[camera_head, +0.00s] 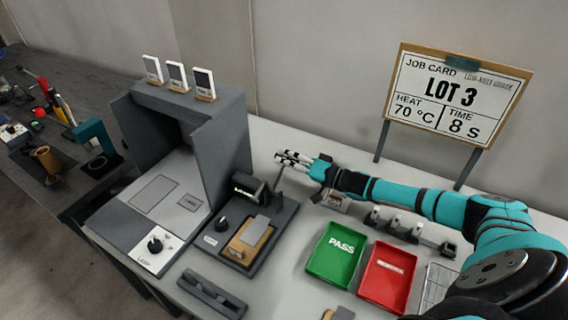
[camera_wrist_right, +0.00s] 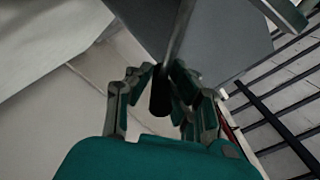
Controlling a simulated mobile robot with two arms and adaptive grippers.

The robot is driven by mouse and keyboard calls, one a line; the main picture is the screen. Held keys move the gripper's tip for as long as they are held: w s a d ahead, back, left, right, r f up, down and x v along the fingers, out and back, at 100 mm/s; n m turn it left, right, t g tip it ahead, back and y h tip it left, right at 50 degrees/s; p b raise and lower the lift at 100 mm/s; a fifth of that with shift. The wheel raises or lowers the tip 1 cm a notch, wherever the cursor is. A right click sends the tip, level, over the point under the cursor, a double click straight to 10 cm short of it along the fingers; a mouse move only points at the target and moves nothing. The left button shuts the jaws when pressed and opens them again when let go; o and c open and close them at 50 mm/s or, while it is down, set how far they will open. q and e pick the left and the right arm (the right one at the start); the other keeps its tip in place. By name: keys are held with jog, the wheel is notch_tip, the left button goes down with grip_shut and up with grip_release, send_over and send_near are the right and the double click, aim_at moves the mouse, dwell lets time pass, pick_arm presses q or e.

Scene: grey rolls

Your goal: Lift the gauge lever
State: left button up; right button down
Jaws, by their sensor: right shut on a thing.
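The gauge (camera_head: 248,190) stands on a dark base plate on the table, with a lit display on its dark head. Its thin lever (camera_head: 279,176) rises at the gauge's right side. My right gripper (camera_head: 285,158) reaches in from the right and is at the lever's upper end. In the right wrist view, the lever's black grip (camera_wrist_right: 160,95) lies between the fingers of my right gripper (camera_wrist_right: 163,75), which are shut on it. The fingers partly cover the lever's top in the head view. My left gripper is not in view.
A green PASS tray (camera_head: 335,255) and a red tray (camera_head: 385,277) lie in front of my right arm. A grey open-fronted booth (camera_head: 224,150) stands left of the gauge. A job card board (camera_head: 455,95) stands behind the arm. A dark slotted block (camera_head: 212,294) lies at the front.

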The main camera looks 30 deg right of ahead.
jog(key=shift+w+d+f+m+b, duration=0.25)
jog(key=shift+d+f+m+b, duration=0.3)
jog(key=shift+m, duration=0.25)
jog(key=shift+a, duration=0.1)
jog(key=c, duration=1.2)
grip_release()
jog(key=shift+w+f, duration=0.1)
jog(key=shift+c, duration=0.2)
jog(key=v, duration=1.2)
